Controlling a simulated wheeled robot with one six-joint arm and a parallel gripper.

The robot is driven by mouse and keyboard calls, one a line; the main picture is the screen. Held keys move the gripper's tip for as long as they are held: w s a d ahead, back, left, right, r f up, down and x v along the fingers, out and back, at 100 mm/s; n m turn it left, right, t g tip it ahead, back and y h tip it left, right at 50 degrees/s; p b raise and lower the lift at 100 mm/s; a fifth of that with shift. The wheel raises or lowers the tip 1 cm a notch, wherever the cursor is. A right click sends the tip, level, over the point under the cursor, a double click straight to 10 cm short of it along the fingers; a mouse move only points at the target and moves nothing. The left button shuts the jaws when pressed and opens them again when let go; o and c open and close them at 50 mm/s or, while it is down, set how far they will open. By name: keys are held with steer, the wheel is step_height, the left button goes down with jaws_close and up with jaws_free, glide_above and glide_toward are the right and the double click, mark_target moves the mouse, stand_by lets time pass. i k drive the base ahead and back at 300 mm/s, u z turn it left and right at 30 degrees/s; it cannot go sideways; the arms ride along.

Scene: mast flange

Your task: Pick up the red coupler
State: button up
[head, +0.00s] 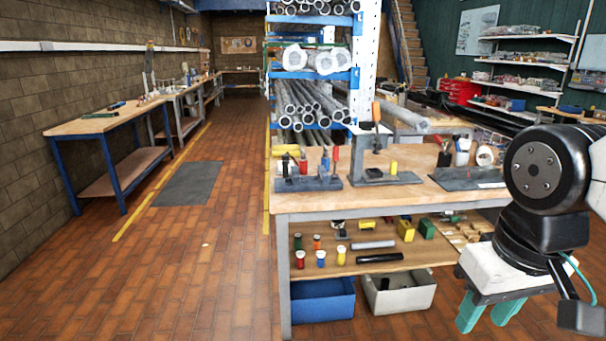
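A small red piece (303,166) stands upright in a dark holder (308,184) on the left part of the workbench top. I cannot tell for certain which is the red coupler. My gripper (487,314) hangs at the lower right, in front of the bench. Its teal fingers are apart with nothing visible between them. It is well away from these red pieces.
The workbench top (310,203) also carries a press-like stand (388,177) and a dark plate (468,179). A blue bin (322,302) and a grey bin (398,294) sit under the shelf. A pipe rack (312,75) rises behind. The brick floor at left is open.

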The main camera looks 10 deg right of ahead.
mark_target(302, 165)
steer(key=u, duration=0.65)
steer(key=i, duration=0.55)
steer(key=u, duration=1.1)
steer(key=i, duration=1.5)
steer(key=z, duration=0.5)
steer(key=i, duration=0.55)
steer(key=z, duration=1.35)
steer(key=i, duration=0.85)
steer(key=z, duration=0.15)
